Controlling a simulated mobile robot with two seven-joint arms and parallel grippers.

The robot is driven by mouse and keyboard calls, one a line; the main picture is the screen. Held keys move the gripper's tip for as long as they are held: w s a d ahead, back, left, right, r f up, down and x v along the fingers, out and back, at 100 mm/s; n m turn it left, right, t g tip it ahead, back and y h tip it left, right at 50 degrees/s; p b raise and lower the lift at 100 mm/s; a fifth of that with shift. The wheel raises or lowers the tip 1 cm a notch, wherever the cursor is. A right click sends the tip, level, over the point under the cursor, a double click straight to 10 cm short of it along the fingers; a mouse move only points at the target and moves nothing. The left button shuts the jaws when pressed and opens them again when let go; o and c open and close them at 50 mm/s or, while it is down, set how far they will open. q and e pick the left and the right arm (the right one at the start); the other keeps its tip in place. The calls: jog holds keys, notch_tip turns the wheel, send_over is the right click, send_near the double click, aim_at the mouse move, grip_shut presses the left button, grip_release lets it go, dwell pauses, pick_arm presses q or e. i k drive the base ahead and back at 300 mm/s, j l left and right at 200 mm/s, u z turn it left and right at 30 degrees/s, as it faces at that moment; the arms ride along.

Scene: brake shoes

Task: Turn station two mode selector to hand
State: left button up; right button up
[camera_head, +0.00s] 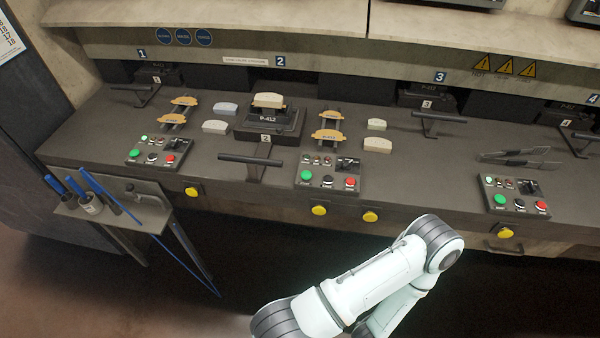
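The control panel of station two (311,186) sits on the bench front just right of the fixture marked 2 (265,137). It has a green button (306,175), a black button, a red button (350,182) and small indicator lamps. The black mode selector (347,162) is at its upper right; its pointing direction is too small to read. Neither my left nor my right gripper shows. A white arm of mine enters at the bottom and bends in front of the bench, with its gripper end out of view.
Similar panels stand at left (135,158) and right (490,205). A black T-handle (250,160) juts out left of the station two panel. Yellow buttons (319,210) line the bench front. Tongs (518,157) lie at right. A side shelf (125,212) holds blue-handled tools.

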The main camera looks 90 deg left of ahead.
aim_at(348, 165)
jog(key=u, duration=2.8)
